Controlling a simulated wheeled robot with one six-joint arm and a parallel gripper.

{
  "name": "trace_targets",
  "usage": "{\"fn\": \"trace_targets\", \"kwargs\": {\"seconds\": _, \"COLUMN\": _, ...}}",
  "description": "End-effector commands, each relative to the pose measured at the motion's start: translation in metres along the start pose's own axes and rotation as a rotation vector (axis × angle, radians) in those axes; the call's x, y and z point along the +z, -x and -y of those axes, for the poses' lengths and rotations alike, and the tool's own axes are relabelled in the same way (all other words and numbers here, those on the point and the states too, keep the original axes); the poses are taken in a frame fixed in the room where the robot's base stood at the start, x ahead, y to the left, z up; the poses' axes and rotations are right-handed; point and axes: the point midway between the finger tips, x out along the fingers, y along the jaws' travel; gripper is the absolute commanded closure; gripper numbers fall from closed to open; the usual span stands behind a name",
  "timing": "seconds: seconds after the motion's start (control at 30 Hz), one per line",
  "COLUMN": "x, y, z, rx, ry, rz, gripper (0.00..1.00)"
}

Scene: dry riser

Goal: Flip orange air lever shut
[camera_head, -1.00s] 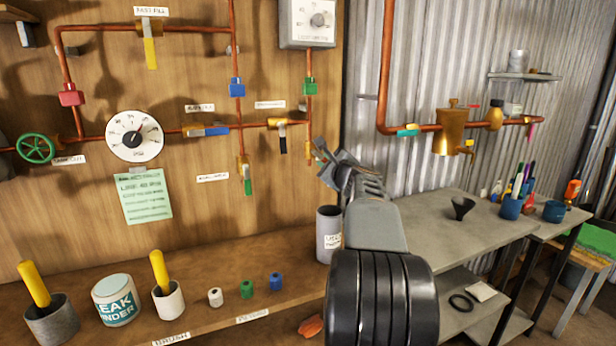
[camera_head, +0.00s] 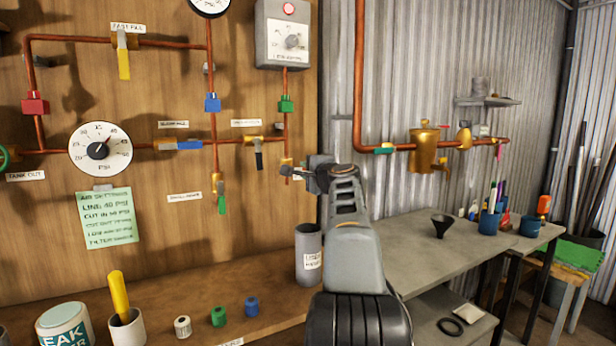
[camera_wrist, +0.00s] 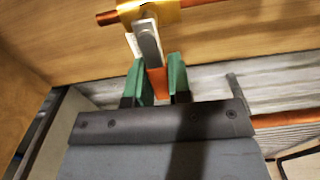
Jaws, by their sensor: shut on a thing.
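The orange lever (camera_wrist: 157,84) shows in the wrist view between the two green finger pads of my gripper (camera_wrist: 160,70). Its grey metal strip runs up to a brass valve (camera_wrist: 150,8) on a copper pipe, and the lever stands roughly across that pipe. My gripper is shut on the orange end, and the pads cover part of it. In the head view my gripper (camera_head: 300,170) reaches the brass valve (camera_head: 286,165) low on the vertical pipe beside the panel's right edge. The lever is mostly hidden there by the fingers.
A dark-handled valve (camera_head: 258,152) sits just left of my gripper. A grey cup (camera_head: 308,255) stands on the wooden shelf below. A grey bench (camera_head: 400,258) with a black funnel (camera_head: 442,224) is to the right, before the corrugated wall.

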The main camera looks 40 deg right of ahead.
Motion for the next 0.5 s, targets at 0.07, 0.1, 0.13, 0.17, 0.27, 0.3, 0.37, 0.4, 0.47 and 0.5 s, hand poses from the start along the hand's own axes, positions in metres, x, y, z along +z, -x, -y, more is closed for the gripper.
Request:
{"fn": "trace_targets", "kwargs": {"seconds": 0.07, "x": -0.0006, "y": 0.0000, "z": -0.0001, "rx": 0.000, "ry": 0.017, "rz": -0.001, "gripper": 1.00}}
{"fn": "trace_targets", "kwargs": {"seconds": 0.1, "x": -0.0005, "y": 0.0000, "z": 0.0002, "rx": 0.000, "ry": 0.023, "rz": -0.001, "gripper": 1.00}}
{"fn": "trace_targets", "kwargs": {"seconds": 0.13, "x": -0.0005, "y": 0.0000, "z": 0.0004, "rx": 0.000, "ry": 0.027, "rz": -0.001, "gripper": 1.00}}
{"fn": "trace_targets", "kwargs": {"seconds": 0.17, "x": -0.0005, "y": 0.0000, "z": 0.0005, "rx": 0.001, "ry": 0.031, "rz": -0.001, "gripper": 1.00}}
{"fn": "trace_targets", "kwargs": {"seconds": 0.27, "x": -0.0005, "y": 0.0000, "z": 0.0009, "rx": 0.001, "ry": 0.037, "rz": -0.001, "gripper": 1.00}}
{"fn": "trace_targets", "kwargs": {"seconds": 0.3, "x": -0.0005, "y": -0.0001, "z": 0.0010, "rx": 0.001, "ry": 0.039, "rz": -0.001, "gripper": 1.00}}
{"fn": "trace_targets", "kwargs": {"seconds": 0.37, "x": -0.0004, "y": -0.0001, "z": 0.0010, "rx": 0.001, "ry": 0.040, "rz": -0.001, "gripper": 1.00}}
{"fn": "trace_targets", "kwargs": {"seconds": 0.4, "x": -0.0004, "y": -0.0001, "z": 0.0011, "rx": 0.001, "ry": 0.040, "rz": -0.001, "gripper": 1.00}}
{"fn": "trace_targets", "kwargs": {"seconds": 0.47, "x": -0.0004, "y": 0.0000, "z": 0.0011, "rx": 0.001, "ry": 0.040, "rz": -0.001, "gripper": 1.00}}
{"fn": "trace_targets", "kwargs": {"seconds": 0.5, "x": -0.0004, "y": 0.0000, "z": 0.0011, "rx": 0.001, "ry": 0.040, "rz": -0.001, "gripper": 1.00}}
